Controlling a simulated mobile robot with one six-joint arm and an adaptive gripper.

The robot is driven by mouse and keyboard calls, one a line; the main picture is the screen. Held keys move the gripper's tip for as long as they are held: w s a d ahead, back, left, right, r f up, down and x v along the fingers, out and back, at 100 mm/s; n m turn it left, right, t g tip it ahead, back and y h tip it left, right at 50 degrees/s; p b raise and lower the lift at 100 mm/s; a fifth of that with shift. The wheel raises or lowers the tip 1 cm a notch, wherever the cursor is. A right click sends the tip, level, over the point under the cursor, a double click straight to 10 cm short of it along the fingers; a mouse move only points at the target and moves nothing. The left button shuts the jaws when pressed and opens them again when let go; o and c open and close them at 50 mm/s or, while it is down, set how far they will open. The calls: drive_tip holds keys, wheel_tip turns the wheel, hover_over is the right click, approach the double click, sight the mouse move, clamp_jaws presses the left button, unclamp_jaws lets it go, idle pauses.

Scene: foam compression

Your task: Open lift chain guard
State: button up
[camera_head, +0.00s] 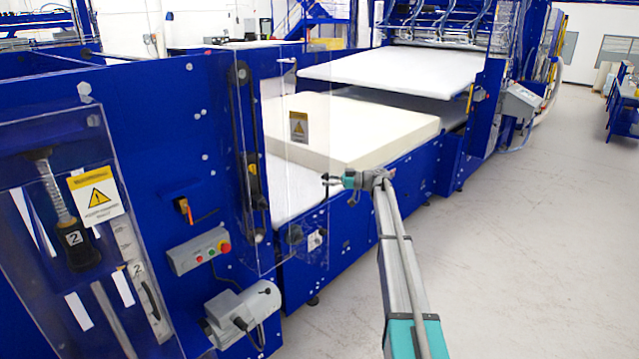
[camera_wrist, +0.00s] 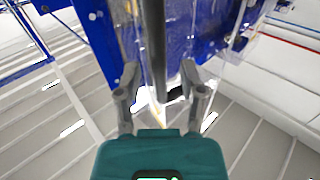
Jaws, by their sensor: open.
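The dark lift chain (camera_head: 245,130) runs upright on the blue frame just left of the label. I cannot tell whether the guard stands open or closed. My gripper (camera_head: 326,181) is open and empty, close to the panel's lower right side; contact cannot be told. In the wrist view its two grey fingers (camera_wrist: 162,92) are spread, with a dark upright bar (camera_wrist: 155,45) ahead between them.
A thick cream foam block (camera_head: 360,130) lies on the machine bed behind the panel. A second clear cover with a warning label (camera_head: 97,195) stands at the left. A control box with buttons (camera_head: 198,250) and a grey motor (camera_head: 243,308) jut out below.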

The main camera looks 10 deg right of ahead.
drive_tip(key=shift+d, duration=0.1)
drive_tip(key=v, duration=1.1)
drive_tip(key=shift+d, duration=0.35)
drive_tip(key=shift+s, duration=0.15)
drive_tip(key=s+a+f+m+g+h+b, duration=0.15)
drive_tip(key=s+a+f+m+h, duration=0.25)
drive_tip(key=s+a+f, duration=0.5)
drive_tip(key=s+a+f+m+g+h+b, duration=0.15)
drive_tip(key=s+a+f+m+h, duration=0.25)
drive_tip(key=s+a+f, duration=0.55)
drive_tip(key=s+a+f+m+h, duration=0.1)
drive_tip(key=s+m+h, duration=0.1)
drive_tip(key=s, duration=0.6)
drive_tip(key=s+a+f+m+h+b, duration=0.1)
drive_tip(key=s+f+m+h, duration=0.1)
drive_tip(key=s, duration=0.6)
drive_tip(key=s+a+f+m+h+b, duration=0.1)
drive_tip(key=s+a+f+m+h, duration=0.1)
drive_tip(key=s+h, duration=0.3)
drive_tip(key=s+m, duration=0.1)
drive_tip(key=s, duration=0.3)
drive_tip(key=shift+m+g+h, duration=0.3)
drive_tip(key=shift+g, duration=0.1)
